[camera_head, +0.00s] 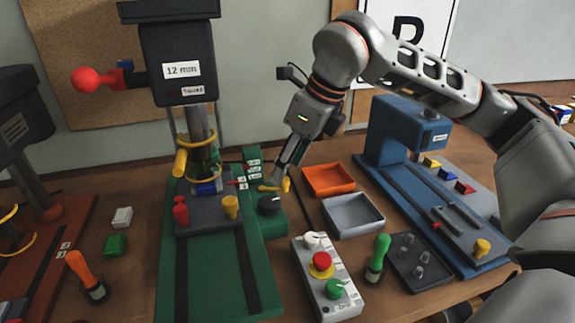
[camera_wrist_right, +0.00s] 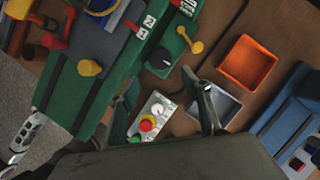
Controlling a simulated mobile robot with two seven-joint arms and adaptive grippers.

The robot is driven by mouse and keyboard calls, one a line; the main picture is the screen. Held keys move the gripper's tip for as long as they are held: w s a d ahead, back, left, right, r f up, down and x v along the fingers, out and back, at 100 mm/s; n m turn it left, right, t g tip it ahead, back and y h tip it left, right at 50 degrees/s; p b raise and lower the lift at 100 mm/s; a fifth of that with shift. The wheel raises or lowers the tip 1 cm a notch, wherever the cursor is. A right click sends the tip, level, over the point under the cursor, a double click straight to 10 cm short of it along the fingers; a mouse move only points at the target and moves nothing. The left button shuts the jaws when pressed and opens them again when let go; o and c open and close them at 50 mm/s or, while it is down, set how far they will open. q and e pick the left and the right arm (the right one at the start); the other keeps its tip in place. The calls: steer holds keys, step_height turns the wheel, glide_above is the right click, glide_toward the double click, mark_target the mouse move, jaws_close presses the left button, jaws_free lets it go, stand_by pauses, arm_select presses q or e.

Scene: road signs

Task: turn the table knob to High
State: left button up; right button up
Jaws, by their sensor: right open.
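The dark round knob (camera_head: 269,204) sits on the green base of the tall drill-like machine, beside white labels (camera_head: 254,170). A small pale mark shows on the knob, but I cannot read its setting. In the right wrist view the knob (camera_wrist_right: 159,58) lies just beyond the fingertips, apart from them. My right gripper (camera_head: 286,182) is open and empty, above and behind the knob in the head view. Its two fingers (camera_wrist_right: 161,80) stand wide apart in the wrist view. A yellow-ended lever (camera_wrist_right: 196,47) is next to the knob. My left gripper does not show.
An orange tray (camera_head: 328,181) and a grey tray (camera_head: 353,213) lie right of the knob. A grey control box (camera_head: 327,280) with red and green buttons stands in front. A blue machine (camera_head: 385,135) is at the right. A red ball handle (camera_head: 90,80) sticks out left.

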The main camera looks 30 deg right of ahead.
mark_target(270, 201)
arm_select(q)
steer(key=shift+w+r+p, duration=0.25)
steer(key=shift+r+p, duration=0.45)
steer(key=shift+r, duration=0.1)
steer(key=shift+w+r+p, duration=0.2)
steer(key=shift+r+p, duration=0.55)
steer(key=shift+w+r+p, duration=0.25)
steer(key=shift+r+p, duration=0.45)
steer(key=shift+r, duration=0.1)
arm_select(e)
steer(key=shift+n, duration=0.5)
steer(key=shift+x, duration=6.1)
steer(key=shift+w, duration=0.15)
steer(key=c, duration=1.1)
